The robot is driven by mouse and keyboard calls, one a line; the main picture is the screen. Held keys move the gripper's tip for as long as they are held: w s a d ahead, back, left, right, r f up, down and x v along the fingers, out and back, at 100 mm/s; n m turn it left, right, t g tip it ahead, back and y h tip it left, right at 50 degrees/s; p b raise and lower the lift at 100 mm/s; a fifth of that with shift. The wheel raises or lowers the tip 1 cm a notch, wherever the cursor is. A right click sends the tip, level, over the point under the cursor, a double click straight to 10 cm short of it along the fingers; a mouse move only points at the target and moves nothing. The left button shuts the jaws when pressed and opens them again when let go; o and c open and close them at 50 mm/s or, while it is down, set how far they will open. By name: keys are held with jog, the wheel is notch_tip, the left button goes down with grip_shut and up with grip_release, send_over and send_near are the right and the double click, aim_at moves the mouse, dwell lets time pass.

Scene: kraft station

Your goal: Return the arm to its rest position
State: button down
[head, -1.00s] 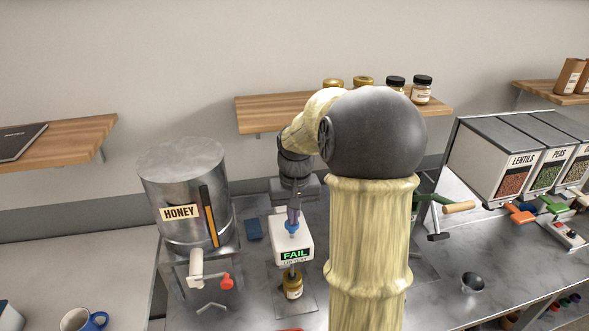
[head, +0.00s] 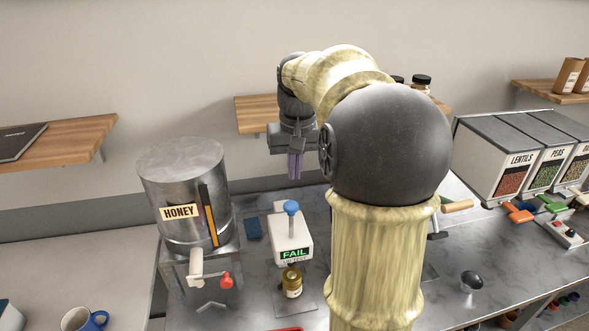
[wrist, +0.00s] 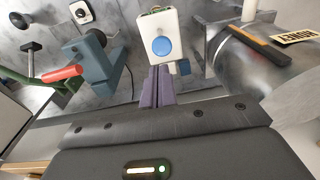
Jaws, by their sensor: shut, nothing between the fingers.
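My gripper (head: 295,166) hangs above and behind the white tester, its purple fingers together and empty, pointing down. In the wrist view the shut fingers (wrist: 155,88) show below the tester's blue knob. The white tester (head: 293,235) has a blue knob (head: 291,207) on top and a display reading FAIL. A gold-lidded jar (head: 292,285) stands in front of it. My arm is bent and fills the middle of the head view, hiding part of the shelf and counter.
A steel honey tank (head: 183,195) with a red-handled tap stands left of the tester. A wooden shelf (head: 250,115) with jars is behind my arm. Lentil and pea dispensers (head: 515,155) stand at the right.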

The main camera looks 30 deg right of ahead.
dwell(0.4)
jog(key=s+a+f+n, duration=0.1)
jog(key=s+a+f, duration=0.3)
jog(key=f, duration=0.2)
jog(key=s+a+f+n+t+b, duration=0.1)
jog(key=s+a+f, duration=0.3)
jog(key=f, duration=0.3)
jog(key=s+a+f+n, duration=0.1)
jog(key=s+a+f, duration=0.3)
jog(key=f, duration=0.3)
jog(key=shift+a+f+t, duration=0.2)
jog(key=shift+a+t, duration=0.1)
jog(key=shift+a, duration=0.6)
jog(key=shift+w+d, duration=0.1)
